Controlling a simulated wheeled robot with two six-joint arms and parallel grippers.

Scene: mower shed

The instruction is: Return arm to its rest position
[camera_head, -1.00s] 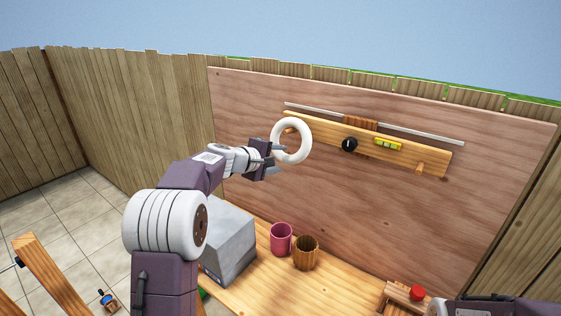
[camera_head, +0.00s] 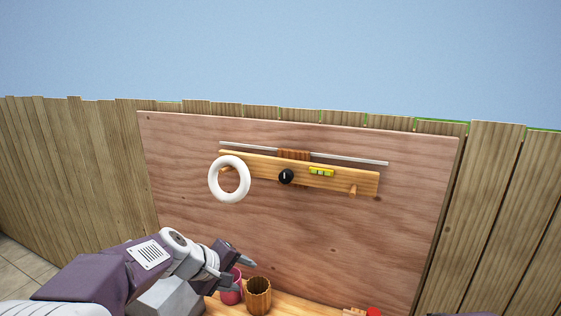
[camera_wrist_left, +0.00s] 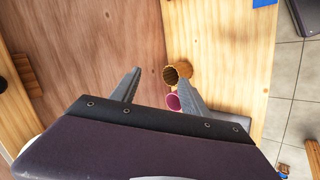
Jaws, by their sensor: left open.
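My left gripper (camera_head: 243,274) is open and empty, in front of the lower part of the wooden panel. It is below the white ring and overlaps the pink cup in the head view. In the left wrist view its two fingers (camera_wrist_left: 157,76) are spread apart with nothing between them but panel. The white ring (camera_head: 228,198) hangs on the left peg of a wooden rail (camera_head: 335,181), apart from the gripper.
A pink cup (camera_head: 231,296) and a brown ribbed cup (camera_head: 259,294) stand on the wooden bench, close to my left gripper; the wrist view shows the brown cup (camera_wrist_left: 181,70) beside the right finger. A grey block (camera_head: 170,297) stands left. The wooden panel (camera_head: 320,235) rises behind.

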